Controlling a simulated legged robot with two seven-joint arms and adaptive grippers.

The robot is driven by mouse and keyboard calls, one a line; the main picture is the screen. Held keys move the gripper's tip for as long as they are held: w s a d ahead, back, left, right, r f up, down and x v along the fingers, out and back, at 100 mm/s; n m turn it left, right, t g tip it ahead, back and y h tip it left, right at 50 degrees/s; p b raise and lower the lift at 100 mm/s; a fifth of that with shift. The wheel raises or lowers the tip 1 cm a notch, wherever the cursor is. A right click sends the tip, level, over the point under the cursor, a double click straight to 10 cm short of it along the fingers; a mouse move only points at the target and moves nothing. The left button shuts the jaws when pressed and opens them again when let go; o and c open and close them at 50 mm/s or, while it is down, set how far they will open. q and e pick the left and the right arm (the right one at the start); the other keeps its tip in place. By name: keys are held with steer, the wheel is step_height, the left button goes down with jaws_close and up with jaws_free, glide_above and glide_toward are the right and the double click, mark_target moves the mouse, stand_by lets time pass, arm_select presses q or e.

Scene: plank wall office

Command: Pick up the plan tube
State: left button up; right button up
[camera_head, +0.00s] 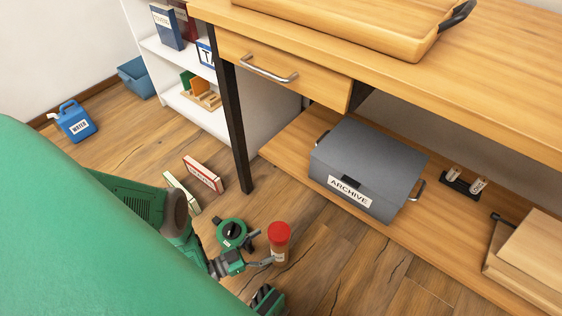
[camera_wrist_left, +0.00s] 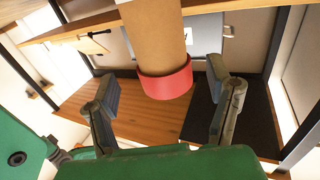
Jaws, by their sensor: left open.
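The plan tube (camera_head: 279,245) is a brown cardboard tube with a red cap. It stands near upright on the wooden floor in front of the desk in the head view. My left gripper (camera_head: 263,248) is open just left of the tube, with its fingers pointing at it. In the left wrist view the tube (camera_wrist_left: 155,35) with its red end band lies ahead between the two spread fingers (camera_wrist_left: 163,85). A gap shows on both sides, and I cannot tell the exact depth.
A desk leg (camera_head: 238,130) stands behind the tube, and a low shelf (camera_head: 283,157) holds a grey archive box (camera_head: 345,155). A blue water can (camera_head: 75,124) is far left. Floor right of the tube is clear.

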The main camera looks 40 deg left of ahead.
mark_target(280, 248)
arm_select(q)
steer(key=x, duration=0.3)
steer(key=b+x, duration=0.1)
steer(key=x, duration=0.1)
steer(key=shift+w+f, duration=0.3)
steer(key=shift+w+d+r, duration=0.1)
steer(key=shift+w+d, duration=0.1)
steer(key=shift+d, duration=0.05)
steer(key=shift+a, duration=0.2)
steer(key=c, duration=1.6)
jaws_close()
steer(key=shift+d, duration=0.1)
